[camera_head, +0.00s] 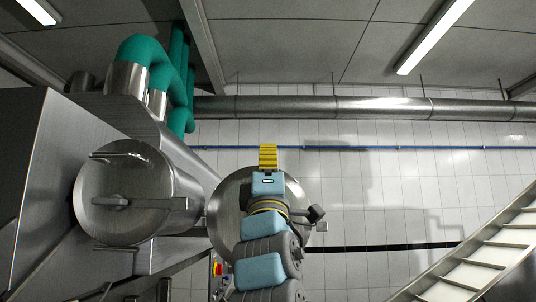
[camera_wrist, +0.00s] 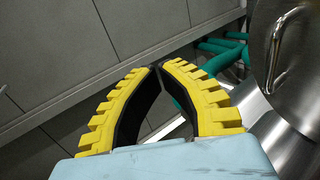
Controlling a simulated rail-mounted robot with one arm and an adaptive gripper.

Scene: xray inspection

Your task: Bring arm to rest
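My gripper (camera_head: 267,148) points up at the top of my arm, near the middle of the head view. Its ribbed yellow fingers also show in the wrist view (camera_wrist: 157,67). There the fingertips meet and the fingers bow apart below them, with nothing held between. The arm stands folded upright, with its pale blue and grey links stacked below the gripper. Its lower part runs out of the bottom of the head view.
A steel machine with a round hatch (camera_head: 130,192) stands at left. A round steel plate (camera_head: 226,216) is behind my arm. Green pipes (camera_head: 144,50) rise at upper left, and a steel pipe (camera_head: 370,107) crosses the wall. A slatted conveyor (camera_head: 475,270) slopes at lower right. Air right of the gripper looks clear.

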